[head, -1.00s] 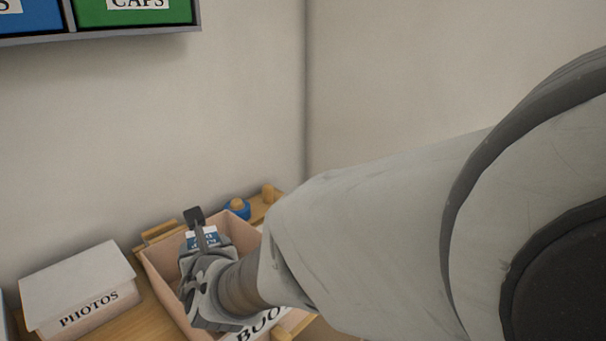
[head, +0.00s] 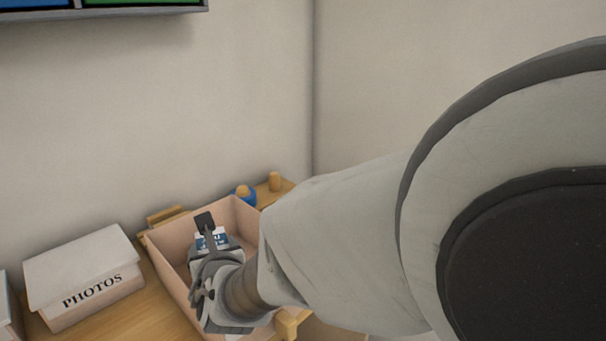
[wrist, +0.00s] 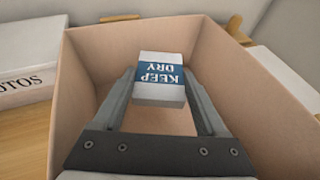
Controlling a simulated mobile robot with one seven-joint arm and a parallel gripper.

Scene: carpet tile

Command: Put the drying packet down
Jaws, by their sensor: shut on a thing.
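The drying packet (wrist: 160,78) is a small white block with a blue label reading "KEEP DRY". My gripper (wrist: 158,95) is shut on it, with one finger on each side, in the wrist view. In the head view the packet (head: 212,240) shows partly behind my gripper (head: 208,243). Both are over the open pinkish box (wrist: 85,70), within its walls as seen from the wrist. The box (head: 170,262) also shows in the head view, its front partly hidden by my arm. I cannot tell whether the packet touches the box floor.
A closed white box marked PHOTOS (head: 85,275) stands left of the open box on a wooden surface (head: 130,318). A blue ring with a wooden piece (head: 243,195) and a wooden peg (head: 274,182) are behind it. A wall rises at the back.

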